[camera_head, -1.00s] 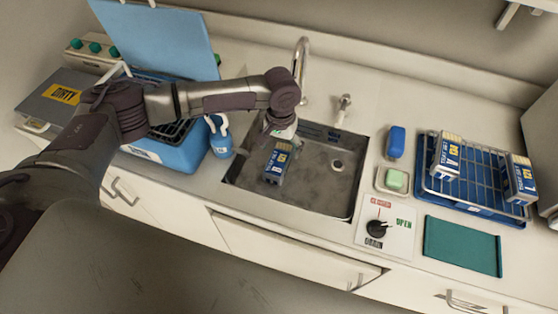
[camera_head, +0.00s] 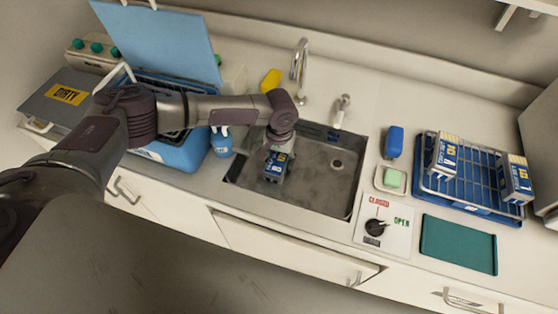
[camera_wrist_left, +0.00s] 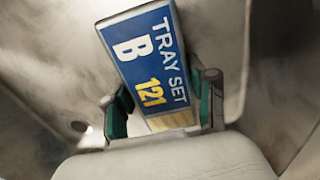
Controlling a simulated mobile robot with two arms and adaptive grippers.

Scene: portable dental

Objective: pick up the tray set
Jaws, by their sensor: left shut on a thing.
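A blue tray set (camera_head: 274,167), labelled "TRAY SET B 121" in the left wrist view (camera_wrist_left: 148,52), is in the grey sink. My left gripper (camera_head: 278,148) reaches down into the sink from above and is shut on one end of this tray set. In the left wrist view its two green-padded fingers (camera_wrist_left: 163,108) sit on either side of the tray set. Whether the tray set still touches the sink floor I cannot tell. My right gripper is not in view.
The sink walls (camera_head: 307,203) and the tap (camera_head: 299,68) are close to my left arm. An open blue bin (camera_head: 186,152) stands left of the sink. A blue rack (camera_head: 467,209) at right holds two more tray sets (camera_head: 444,157) (camera_head: 516,178). A green mat (camera_head: 458,245) lies in front of it.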

